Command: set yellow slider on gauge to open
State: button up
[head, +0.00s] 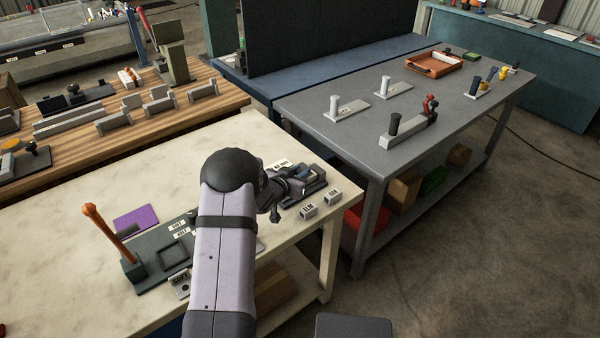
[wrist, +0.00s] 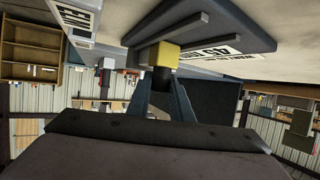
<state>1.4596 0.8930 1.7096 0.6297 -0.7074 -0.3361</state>
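The yellow slider (wrist: 165,55) shows in the wrist view as a small block on the underside of the picture's grey gauge plate (wrist: 225,30), beside its raised rails. A black piece sits at the slider's near end. My gripper (wrist: 160,88) has its two blue-grey fingers on either side of that black piece, with their tips close to the slider. I cannot tell whether they touch it. In the head view, my gripper (head: 287,187) is over the dark gauge (head: 312,181) on the cream table, and my arm hides part of it. The slider cannot be made out there.
Two small label blocks (head: 320,204) stand near the table's right edge. An orange lever (head: 108,232) on a dark base and a purple sheet (head: 136,217) lie to the left.

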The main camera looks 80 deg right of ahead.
jog(key=shift+w+a, duration=1.7)
grip_shut()
jog(key=o, duration=0.9)
grip_release()
jog(key=shift+s, duration=0.1)
jog(key=shift+b+v, duration=0.4)
jog(key=shift+v, duration=3.25)
